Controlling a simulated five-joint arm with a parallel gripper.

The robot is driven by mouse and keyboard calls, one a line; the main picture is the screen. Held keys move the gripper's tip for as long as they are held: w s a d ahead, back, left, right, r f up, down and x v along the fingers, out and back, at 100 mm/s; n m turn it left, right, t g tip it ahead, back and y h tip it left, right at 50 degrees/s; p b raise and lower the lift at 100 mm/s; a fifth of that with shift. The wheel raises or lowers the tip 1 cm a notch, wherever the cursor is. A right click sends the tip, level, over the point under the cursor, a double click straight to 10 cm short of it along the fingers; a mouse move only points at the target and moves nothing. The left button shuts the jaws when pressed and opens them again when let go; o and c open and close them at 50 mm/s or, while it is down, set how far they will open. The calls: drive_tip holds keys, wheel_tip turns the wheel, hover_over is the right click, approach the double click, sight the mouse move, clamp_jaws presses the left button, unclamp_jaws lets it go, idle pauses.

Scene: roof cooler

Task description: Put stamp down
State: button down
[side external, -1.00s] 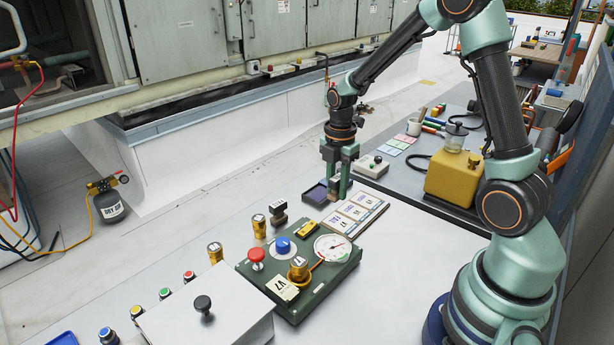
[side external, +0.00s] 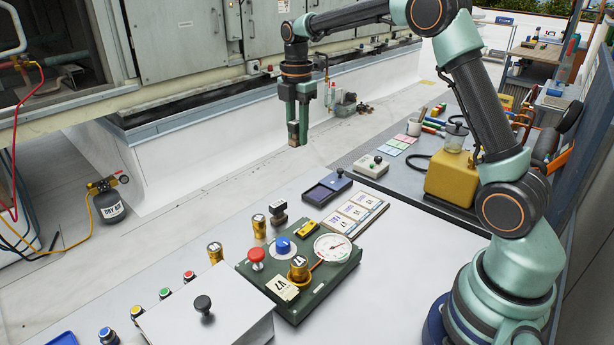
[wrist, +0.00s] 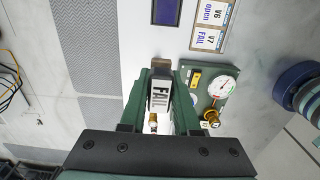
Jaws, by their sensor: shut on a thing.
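My gripper (side external: 297,138) is raised above the white table, up and left of the dark blue ink pad (side external: 325,188). It is shut on a stamp (side external: 293,130), which is clear of any surface. In the wrist view the stamp (wrist: 160,88) shows a white "FAIL" label between the fingers. Another dark stamp (side external: 278,212) stands on the table beside a brass cylinder. The card board (side external: 357,211) lies right of that stamp. In the wrist view its cards (wrist: 210,25) read "V6 open" and "V7 FAIL". The stamp's underside is hidden.
A green panel (side external: 300,270) with a gauge, red button and blue knob sits on the table. A brass cylinder (side external: 259,226) stands behind it. A grey box with buttons (side external: 371,166) is right of the ink pad. The white tabletop (side external: 420,255) is clear at right.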

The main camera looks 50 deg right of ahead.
sight(297, 209)
drive_tip(key=shift+w+a+r, duration=0.1)
drive_tip(key=shift+w+r, duration=0.1)
drive_tip(key=shift+r, duration=0.1)
wheel_tip(297, 209, down, 20)
drive_tip(key=shift+r, duration=0.15)
idle(0.4)
drive_tip(key=c, duration=0.6)
unclamp_jaws()
drive_tip(key=shift+c, duration=0.2)
